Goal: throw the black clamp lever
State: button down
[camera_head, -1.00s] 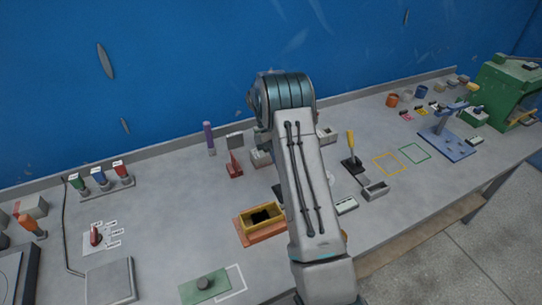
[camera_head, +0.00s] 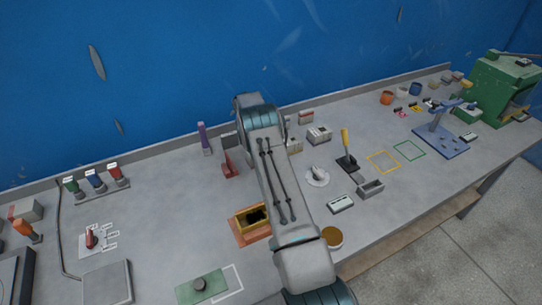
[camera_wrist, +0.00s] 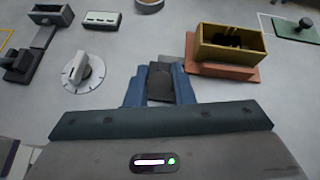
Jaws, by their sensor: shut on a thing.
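In the wrist view, my gripper (camera_wrist: 160,92) has its blue fingers on either side of a dark, blocky piece, which I take to be the black clamp lever (camera_wrist: 160,80). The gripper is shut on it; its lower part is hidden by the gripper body. Just right of the fingers stands the yellow open-topped mould box (camera_wrist: 240,52) on an orange base (camera_wrist: 222,72), with a dark interior. In the head view the mould box (camera_head: 238,222) is partly covered by my arm, and the gripper and lever are hidden behind the arm.
A white round dial (camera_head: 317,177) and a yellow-handled lever (camera_head: 346,150) stand to the right of my arm. A red upright piece (camera_head: 230,166) and a purple cylinder (camera_head: 204,138) are near the wall. A green plate with a knob (camera_head: 205,285) lies in front.

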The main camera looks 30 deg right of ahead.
jog(key=c, duration=1.3)
grip_release()
jog(key=shift+w, duration=0.1)
jog(key=shift+o, duration=0.2)
notch_tip(320, 180, up, 3)
jog(key=shift+f+p, duration=0.2)
jog(key=shift+p, duration=0.95)
jog(key=shift+f+b, duration=0.25)
jog(key=shift+b, duration=0.05)
jog(key=shift+r, duration=0.95)
jog(key=s+d+r, duration=0.7)
jog(key=s+d, duration=0.1)
jog(key=shift+s, duration=0.35)
jog(key=shift+a, duration=0.1)
